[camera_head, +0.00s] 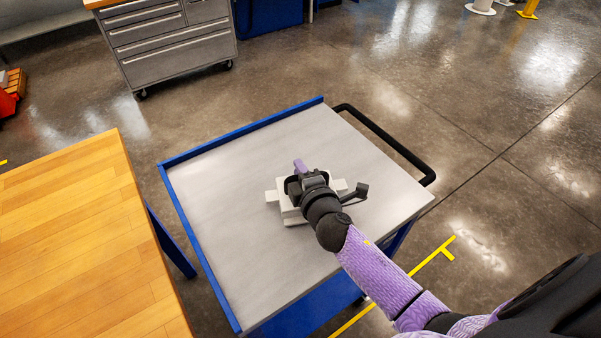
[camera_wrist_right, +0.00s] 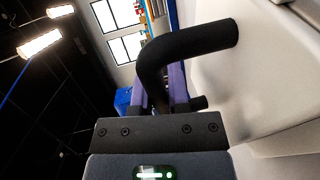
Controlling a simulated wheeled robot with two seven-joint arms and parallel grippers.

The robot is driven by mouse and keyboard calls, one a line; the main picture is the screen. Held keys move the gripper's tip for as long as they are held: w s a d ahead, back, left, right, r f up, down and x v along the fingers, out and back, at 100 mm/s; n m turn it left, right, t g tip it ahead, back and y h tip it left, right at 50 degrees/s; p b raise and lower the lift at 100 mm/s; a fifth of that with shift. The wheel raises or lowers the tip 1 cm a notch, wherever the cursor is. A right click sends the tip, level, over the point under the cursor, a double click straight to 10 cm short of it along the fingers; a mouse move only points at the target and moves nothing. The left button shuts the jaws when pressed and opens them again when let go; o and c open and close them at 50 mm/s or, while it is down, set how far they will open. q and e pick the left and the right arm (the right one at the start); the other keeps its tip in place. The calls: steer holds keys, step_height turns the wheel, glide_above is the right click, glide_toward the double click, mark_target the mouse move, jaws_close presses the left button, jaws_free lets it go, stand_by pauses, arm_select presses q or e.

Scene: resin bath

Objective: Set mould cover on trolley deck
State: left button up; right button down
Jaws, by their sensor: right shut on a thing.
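The mould cover (camera_head: 291,215) is a pale, off-white piece with small lugs at its sides. In the head view it is over the middle of the trolley's grey deck (camera_head: 235,245), largely hidden under my right gripper (camera_head: 302,172). In the right wrist view, a thick black bent handle (camera_wrist_right: 190,50) passes between the purple fingers of my right gripper (camera_wrist_right: 161,85), which is shut on it. The cover's smooth pale face (camera_wrist_right: 255,85) fills the right side there. I cannot tell whether the cover touches the deck or hangs just above it. My left gripper is out of view.
A wooden bench (camera_head: 85,235) is close on the left; a grey drawer cabinet (camera_head: 175,45) stands behind.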

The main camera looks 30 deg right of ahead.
steer(key=c, duration=0.6)
jaws_free()
steer(key=shift+s+r, duration=0.15)
steer(key=shift+s, duration=0.05)
steer(key=p+v, duration=0.1)
steer(key=v, duration=1)
steer(key=shift+s+a+r, duration=0.1)
steer(key=shift+s, duration=0.2)
